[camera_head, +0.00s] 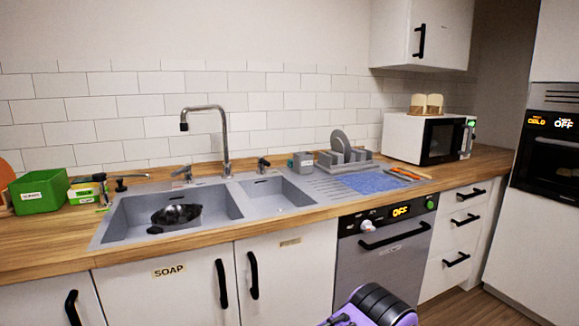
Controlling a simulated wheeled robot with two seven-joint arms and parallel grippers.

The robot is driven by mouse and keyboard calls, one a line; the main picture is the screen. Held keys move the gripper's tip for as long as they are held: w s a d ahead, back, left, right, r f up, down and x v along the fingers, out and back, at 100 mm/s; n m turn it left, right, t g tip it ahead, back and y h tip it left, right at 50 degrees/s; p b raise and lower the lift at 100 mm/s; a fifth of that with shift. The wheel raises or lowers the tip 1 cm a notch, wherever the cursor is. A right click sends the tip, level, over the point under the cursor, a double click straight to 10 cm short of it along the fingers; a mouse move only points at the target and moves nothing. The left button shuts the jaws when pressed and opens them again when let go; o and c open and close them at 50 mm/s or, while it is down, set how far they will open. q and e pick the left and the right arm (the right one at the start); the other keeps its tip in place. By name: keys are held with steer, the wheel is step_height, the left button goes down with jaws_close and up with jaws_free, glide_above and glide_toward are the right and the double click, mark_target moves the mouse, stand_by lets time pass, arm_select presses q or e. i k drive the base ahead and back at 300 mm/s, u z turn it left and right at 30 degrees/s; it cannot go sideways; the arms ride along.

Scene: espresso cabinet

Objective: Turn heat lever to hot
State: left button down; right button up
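No lever in view is legibly marked as the heat lever. The oven (549,155) at the right edge shows an orange "COLD" and a white "OFF" on its control panel (550,121); any lever there is too small to make out. A tall metal faucet (226,140) stands behind the sink, with a small lever (183,173) to its left and another lever (263,165) to its right. A purple and black part of my own body shows at the bottom edge. The fingertips of both grippers are out of view.
A double sink (172,212) holds a dark pan (177,214). The dishwasher (384,262) reads "OFF" and has a white knob (367,226).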

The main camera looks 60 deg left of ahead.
mark_target(187, 166)
steer(key=z, duration=0.55)
steer(key=k, duration=0.95)
steer(key=u, duration=0.75)
